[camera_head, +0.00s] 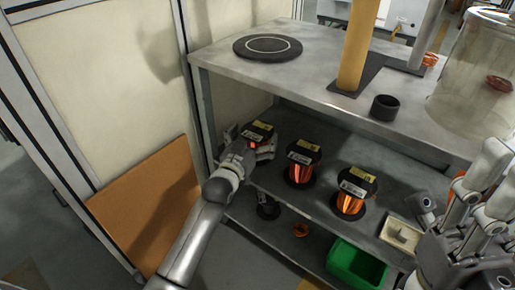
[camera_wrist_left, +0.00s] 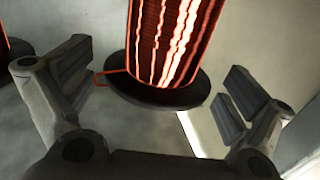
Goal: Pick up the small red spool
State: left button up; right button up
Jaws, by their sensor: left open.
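A small spool of red wire (camera_head: 257,132) with black flanges and a yellow label stands at the left end of the middle shelf. My left gripper (camera_head: 252,144) is at this spool and partly hides it. In the left wrist view, the spool (camera_wrist_left: 168,40) stands upright in the gap of the open left gripper (camera_wrist_left: 160,82), with visible space on both sides. Its top is cut off there. My right gripper (camera_head: 450,232) is at the lower right, away from the spools, and its jaw state is unclear.
Two more copper-wire spools (camera_head: 302,168) (camera_head: 351,196) stand to the right on the same shelf (camera_head: 320,204). A white tray (camera_head: 400,236) lies farther right. A green bin (camera_head: 356,266) is below. The upper shelf (camera_head: 310,75) overhangs behind the spools.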

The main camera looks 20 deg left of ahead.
pick_arm(q)
jog(key=shift+w+d, duration=0.15)
jog(key=shift+w, duration=0.85)
grip_shut()
jog(key=shift+r, duration=0.25)
